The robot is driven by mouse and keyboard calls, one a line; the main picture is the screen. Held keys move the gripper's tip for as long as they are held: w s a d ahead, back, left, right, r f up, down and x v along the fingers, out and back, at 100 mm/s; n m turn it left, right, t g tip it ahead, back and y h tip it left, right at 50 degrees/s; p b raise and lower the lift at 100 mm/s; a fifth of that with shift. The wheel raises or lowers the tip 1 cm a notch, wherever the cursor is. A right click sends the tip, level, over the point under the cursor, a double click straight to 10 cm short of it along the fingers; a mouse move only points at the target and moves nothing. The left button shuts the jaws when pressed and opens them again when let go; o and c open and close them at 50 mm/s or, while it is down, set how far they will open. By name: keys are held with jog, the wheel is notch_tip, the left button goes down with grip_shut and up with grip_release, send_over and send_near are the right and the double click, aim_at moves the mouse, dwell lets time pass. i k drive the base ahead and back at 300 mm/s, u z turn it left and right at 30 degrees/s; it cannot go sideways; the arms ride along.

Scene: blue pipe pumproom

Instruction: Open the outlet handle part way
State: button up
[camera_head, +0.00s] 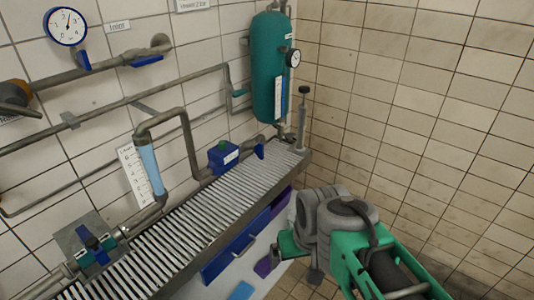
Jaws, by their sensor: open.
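Several blue handles show, and I cannot read which is marked as the outlet. One blue handle (260,151) is at the right end of the slatted bench, beside a blue box-shaped fitting (223,157). Another blue handle (92,243) is on the pipe at the lower left. A blue lever (147,61) lies along the upper wall pipe, and a small blue handle (84,60) hangs below the gauge. My gripper (277,254) is at the lower centre, in front of the bench and apart from all handles. It is open and empty; its fingers are partly hidden.
The slatted bench (170,232) runs along the left wall. A round gauge (66,26) is at the upper left.

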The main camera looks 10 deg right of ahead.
aim_at(259, 149)
jog(key=z, duration=1.55)
jog(key=i, duration=1.1)
jog(key=u, duration=3.45)
